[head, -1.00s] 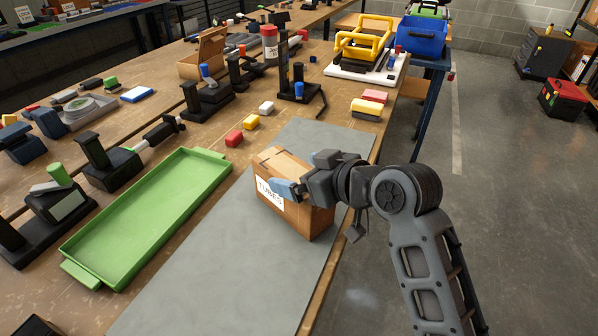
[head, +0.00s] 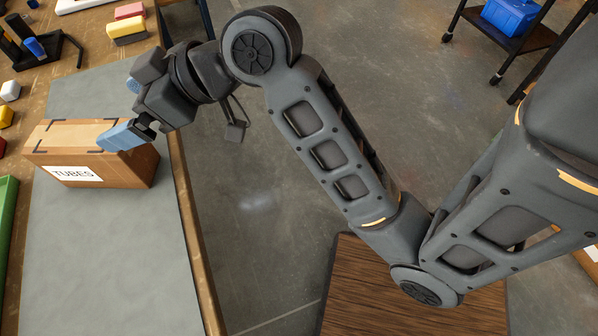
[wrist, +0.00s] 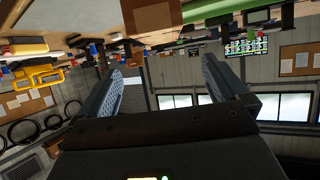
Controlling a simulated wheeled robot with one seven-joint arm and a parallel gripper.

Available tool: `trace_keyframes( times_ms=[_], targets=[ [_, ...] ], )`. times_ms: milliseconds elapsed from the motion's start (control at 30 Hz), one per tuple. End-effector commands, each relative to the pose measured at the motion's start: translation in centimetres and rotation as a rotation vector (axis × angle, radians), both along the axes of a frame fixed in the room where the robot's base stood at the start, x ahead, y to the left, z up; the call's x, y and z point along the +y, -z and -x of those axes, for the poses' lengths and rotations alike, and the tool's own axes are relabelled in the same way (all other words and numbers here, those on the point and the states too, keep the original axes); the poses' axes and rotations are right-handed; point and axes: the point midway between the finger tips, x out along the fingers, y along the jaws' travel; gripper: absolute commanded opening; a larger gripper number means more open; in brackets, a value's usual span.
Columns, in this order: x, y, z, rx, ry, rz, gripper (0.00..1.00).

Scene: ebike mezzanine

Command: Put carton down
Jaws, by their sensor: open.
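The carton (head: 100,168) is a brown box with a white "TUBES" label. It stands upright on the grey mat (head: 110,250) on the workbench, near its right edge in the head view. My gripper (head: 128,112) is at the carton's right end, with one blue-padded finger overlapping the carton's top edge in the picture. In the wrist view the fingers (wrist: 164,80) are wide apart with nothing between them. A brown box face, likely the carton (wrist: 150,14), shows at the top of that view, beyond the fingertips. Whether a finger touches the carton is unclear.
A green tray (head: 7,220) edge lies left of the mat. Small red, yellow and white blocks sit at the left, and a yellow block (head: 126,28) lies behind. The mat in front of the carton is clear. A dark cart with a blue bin (head: 510,16) stands at upper right.

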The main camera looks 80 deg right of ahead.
Motion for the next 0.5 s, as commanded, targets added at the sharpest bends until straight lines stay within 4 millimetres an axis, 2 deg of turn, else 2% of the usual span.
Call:
trace_keyframes(
  times_ms=[167,267,500],
  targets=[
    [1.0,2.5,1.5,0.006,0.06,-0.049,1.0],
    [1.8,4.8,3.4,0.005,0.125,-0.086,1.0],
    [3.0,9.2,10.2,-0.014,0.267,-0.114,1.0]
  ],
)
